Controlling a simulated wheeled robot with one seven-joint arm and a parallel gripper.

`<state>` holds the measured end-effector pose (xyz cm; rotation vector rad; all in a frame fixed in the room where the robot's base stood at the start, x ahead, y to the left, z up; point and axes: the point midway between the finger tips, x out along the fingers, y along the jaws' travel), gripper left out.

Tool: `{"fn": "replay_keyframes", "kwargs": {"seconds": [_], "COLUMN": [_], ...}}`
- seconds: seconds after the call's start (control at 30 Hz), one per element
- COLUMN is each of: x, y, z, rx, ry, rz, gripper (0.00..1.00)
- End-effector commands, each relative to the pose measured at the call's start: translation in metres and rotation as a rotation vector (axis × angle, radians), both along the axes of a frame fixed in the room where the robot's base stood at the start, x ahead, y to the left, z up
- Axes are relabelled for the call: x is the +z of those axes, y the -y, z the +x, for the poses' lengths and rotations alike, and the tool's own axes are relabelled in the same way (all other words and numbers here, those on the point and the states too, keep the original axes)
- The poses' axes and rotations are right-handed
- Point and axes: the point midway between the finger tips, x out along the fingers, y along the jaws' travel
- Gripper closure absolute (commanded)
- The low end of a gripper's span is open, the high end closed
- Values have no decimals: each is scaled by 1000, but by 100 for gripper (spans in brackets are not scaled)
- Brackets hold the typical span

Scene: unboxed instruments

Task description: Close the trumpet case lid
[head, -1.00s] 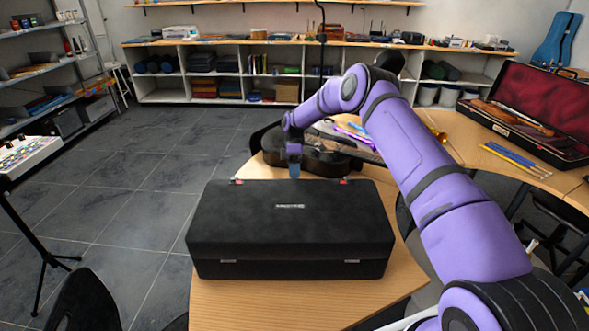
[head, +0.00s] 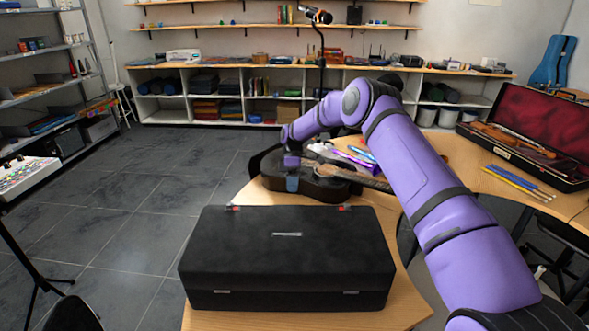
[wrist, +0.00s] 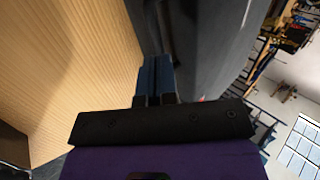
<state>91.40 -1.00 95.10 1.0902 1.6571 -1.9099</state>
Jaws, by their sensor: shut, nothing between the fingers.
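The black trumpet case (head: 287,257) sits on the wooden table in front of me in the head view, its lid down flat on the body. Two small latches show along its front edge and two red marks along its back edge. My gripper (head: 292,183) is behind the case and above its back edge, apart from the lid, with its blue fingers pointing down. In the wrist view the blue fingers of my gripper (wrist: 156,72) are together and hold nothing. A dark grey surface fills the area beside them there; I cannot tell for certain what it is.
A dark guitar (head: 325,187) lies on the table just behind my gripper. An open violin case (head: 560,172) with red lining and several pencils (head: 518,181) are on the right table. A music stand is at the left. Bare wood (head: 230,318) shows before the case.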

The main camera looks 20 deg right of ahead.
Motion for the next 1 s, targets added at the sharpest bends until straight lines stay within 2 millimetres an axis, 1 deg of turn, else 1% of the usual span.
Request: {"fn": "replay_keyframes", "kwargs": {"seconds": [0.6,0.8,1.0], "x": [12,14,15], "y": [17,21,24], "z": [58,72,81], "rx": [-1,0,0], "ry": [2,2,2], "rz": [0,1,1], "gripper": [100,100,100]}}
